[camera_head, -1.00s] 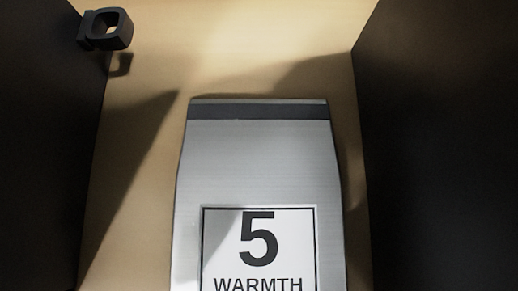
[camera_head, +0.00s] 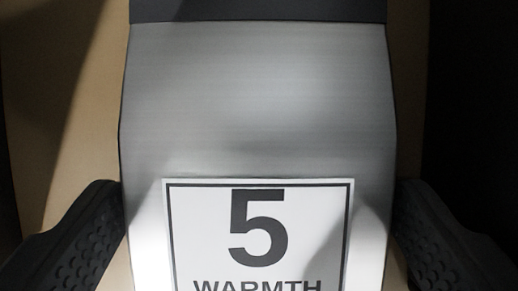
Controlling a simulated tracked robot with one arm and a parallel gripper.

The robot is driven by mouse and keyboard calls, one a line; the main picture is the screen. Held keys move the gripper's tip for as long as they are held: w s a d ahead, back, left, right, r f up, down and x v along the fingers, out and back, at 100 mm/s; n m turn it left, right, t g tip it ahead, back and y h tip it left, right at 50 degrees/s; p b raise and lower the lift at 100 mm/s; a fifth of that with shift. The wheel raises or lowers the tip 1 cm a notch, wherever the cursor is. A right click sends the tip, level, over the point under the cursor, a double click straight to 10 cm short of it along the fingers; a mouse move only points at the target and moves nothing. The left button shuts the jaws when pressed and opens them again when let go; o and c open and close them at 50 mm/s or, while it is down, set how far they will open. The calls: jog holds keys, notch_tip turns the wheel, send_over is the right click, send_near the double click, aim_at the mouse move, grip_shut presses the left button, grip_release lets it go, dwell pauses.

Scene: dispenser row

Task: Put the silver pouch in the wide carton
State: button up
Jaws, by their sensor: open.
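The silver pouch (camera_head: 262,105) fills the middle of the head camera view. It has a dark band (camera_head: 258,10) across its top and a white label (camera_head: 260,230) reading "5" and "WARMTH", cut off by the lower edge. My gripper (camera_head: 258,235) is open, with one dark, dimpled finger on each side of the pouch, at the lower left and lower right. The left finger is close to the pouch's left edge and the right finger close to its right edge; whether either touches it I cannot tell. The wide carton is not in view.
A tan surface (camera_head: 65,125) lies behind the pouch, showing on its left and as a narrow strip on its right. A dark wall (camera_head: 475,120) stands at the right. There is little free room at the sides.

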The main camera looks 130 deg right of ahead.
jog(key=shift+f, duration=0.1)
dwell(0.4)
jog(key=c, duration=0.7)
jog(key=shift+c, duration=0.2)
